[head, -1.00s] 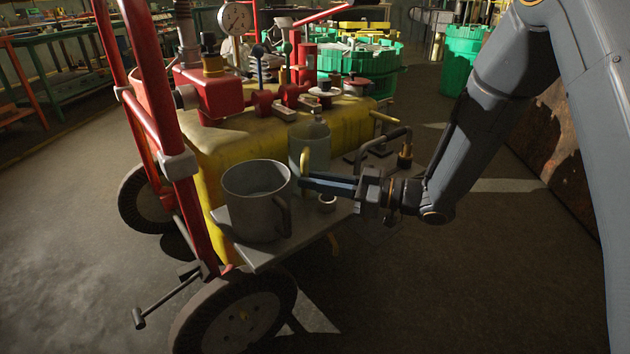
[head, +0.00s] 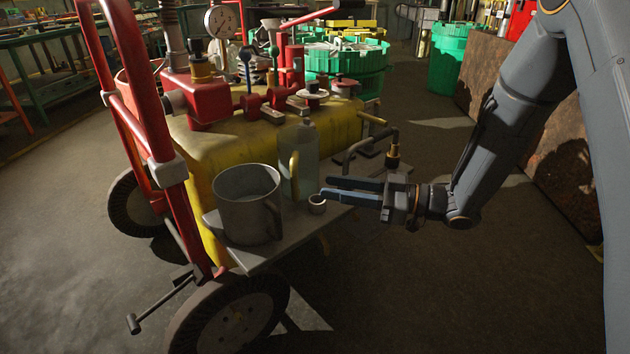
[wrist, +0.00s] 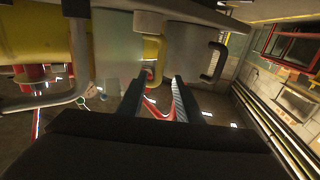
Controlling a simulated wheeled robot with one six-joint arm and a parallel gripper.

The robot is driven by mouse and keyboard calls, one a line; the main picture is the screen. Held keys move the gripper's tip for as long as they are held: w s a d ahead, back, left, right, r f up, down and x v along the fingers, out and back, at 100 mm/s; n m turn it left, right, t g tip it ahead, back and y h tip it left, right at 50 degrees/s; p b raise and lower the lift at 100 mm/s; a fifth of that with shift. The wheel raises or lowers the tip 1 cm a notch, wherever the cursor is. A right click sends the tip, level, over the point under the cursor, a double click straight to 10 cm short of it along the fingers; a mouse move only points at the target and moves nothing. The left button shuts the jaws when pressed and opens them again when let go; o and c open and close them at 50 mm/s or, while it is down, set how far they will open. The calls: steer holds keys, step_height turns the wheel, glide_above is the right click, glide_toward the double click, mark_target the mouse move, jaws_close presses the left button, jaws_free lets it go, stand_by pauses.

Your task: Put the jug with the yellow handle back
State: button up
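The jug with the yellow handle (head: 307,152) is a tall pale grey-green jug. It stands upright on the grey shelf (head: 262,262) at the cart's side, behind and right of a wider grey jug (head: 243,206). Its yellow handle (head: 294,176) faces the front. My gripper (head: 323,187) is open and empty, to the right of the handle and apart from it. In the wrist view the yellow handle (wrist: 154,56) shows beyond the gap between my two fingers (wrist: 154,84), and the wider jug's dark handle (wrist: 215,63) is to the right.
A bent pipe with a brass end (head: 393,155) rises behind my gripper. The cart's red frame (head: 160,170) and yellow tank (head: 225,150) flank the shelf. Open floor lies to the right.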

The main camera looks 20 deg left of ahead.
steer(key=shift+d+p, duration=0.35)
steer(key=shift+d, duration=1.85)
